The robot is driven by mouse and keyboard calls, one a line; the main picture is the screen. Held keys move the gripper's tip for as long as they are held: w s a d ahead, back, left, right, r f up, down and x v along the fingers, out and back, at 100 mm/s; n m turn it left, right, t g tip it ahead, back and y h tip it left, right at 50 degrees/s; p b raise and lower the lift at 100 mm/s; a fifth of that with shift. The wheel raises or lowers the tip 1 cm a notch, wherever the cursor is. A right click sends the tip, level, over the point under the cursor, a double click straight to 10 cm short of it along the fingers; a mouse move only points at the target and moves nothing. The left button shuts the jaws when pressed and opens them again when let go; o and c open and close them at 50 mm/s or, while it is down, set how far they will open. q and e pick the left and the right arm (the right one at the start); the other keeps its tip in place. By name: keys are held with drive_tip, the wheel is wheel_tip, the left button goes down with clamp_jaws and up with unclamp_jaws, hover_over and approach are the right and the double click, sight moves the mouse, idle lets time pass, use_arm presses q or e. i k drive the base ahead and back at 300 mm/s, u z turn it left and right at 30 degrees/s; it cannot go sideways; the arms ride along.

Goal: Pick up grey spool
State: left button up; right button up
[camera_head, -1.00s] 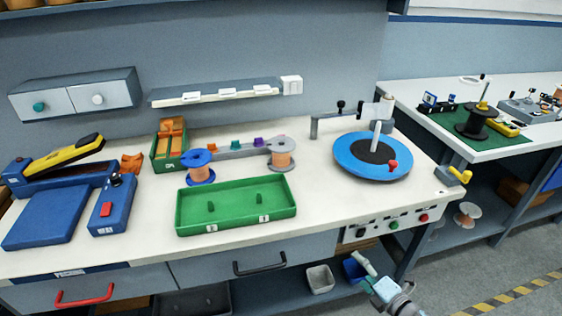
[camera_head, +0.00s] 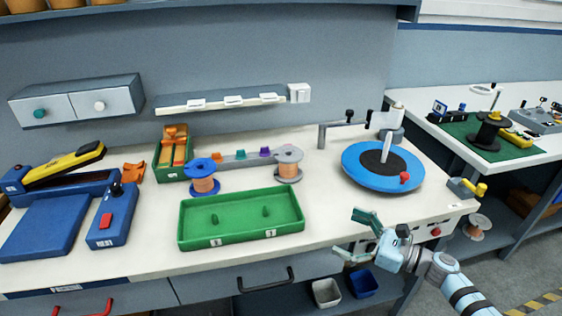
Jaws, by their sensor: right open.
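The grey spool (camera_head: 288,164) has grey flanges and copper-coloured windings. It stands upright on the bench, behind the right end of the green tray. A similar spool with blue flanges (camera_head: 203,176) stands to its left. My right gripper (camera_head: 352,237) is open and empty at the bench's front edge, right of the green tray. It is in front of the grey spool and to its right, well apart from it. My left gripper is not in view.
The green tray (camera_head: 242,244) with two pegs lies in front of the spools. A blue turntable (camera_head: 352,166) with a red knob stands at the right. A blue device with a red button (camera_head: 107,227) is at the left. A wall shelf (camera_head: 220,105) hangs behind.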

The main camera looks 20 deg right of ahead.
sight(287, 172)
drive_tip(key=z, duration=0.05)
drive_tip(key=i, duration=0.9)
